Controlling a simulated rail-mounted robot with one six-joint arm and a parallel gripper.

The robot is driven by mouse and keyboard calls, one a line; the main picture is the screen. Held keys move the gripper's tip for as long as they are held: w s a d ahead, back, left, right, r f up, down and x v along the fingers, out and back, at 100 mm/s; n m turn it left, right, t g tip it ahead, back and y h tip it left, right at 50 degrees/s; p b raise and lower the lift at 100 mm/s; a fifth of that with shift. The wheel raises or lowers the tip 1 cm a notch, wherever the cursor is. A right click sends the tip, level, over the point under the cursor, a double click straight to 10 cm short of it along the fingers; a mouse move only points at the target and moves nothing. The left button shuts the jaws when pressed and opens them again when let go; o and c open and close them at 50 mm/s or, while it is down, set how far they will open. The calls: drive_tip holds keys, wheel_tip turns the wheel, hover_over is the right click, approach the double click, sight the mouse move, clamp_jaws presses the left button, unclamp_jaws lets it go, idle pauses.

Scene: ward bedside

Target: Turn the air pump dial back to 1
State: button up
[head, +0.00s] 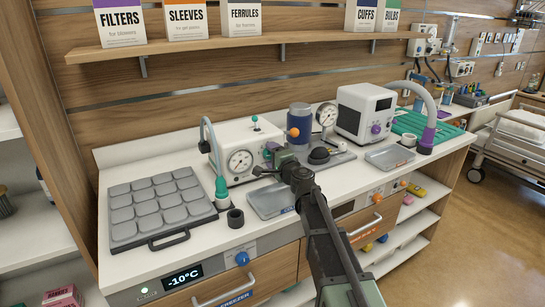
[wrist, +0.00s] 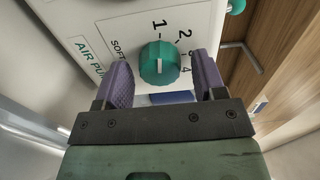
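The air pump dial (wrist: 160,63) is a round teal knob on a white panel in the wrist view. A white mark runs up and down on its face. The numbers 1 to 4 stand from above it round to its right; which one the mark points at is hard to tell. My gripper (wrist: 163,80) is open, with a purple-padded finger on each side of the dial and a visible gap on both sides. In the head view the white air pump (head: 240,140) has a round gauge, and my gripper (head: 275,156) is at its right side, largely covering the dial area.
A grey tray (head: 268,213) lies just in front of my gripper on the counter. A blue canister (head: 299,122) and a white device with a purple knob (head: 364,113) stand to the right. A padded grey mat (head: 130,226) is at left. A shelf with boxes runs above.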

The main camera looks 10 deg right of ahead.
drive_tip(key=v, duration=1)
drive_tip(key=shift+s+d, duration=0.15)
drive_tip(key=shift+s, duration=0.25)
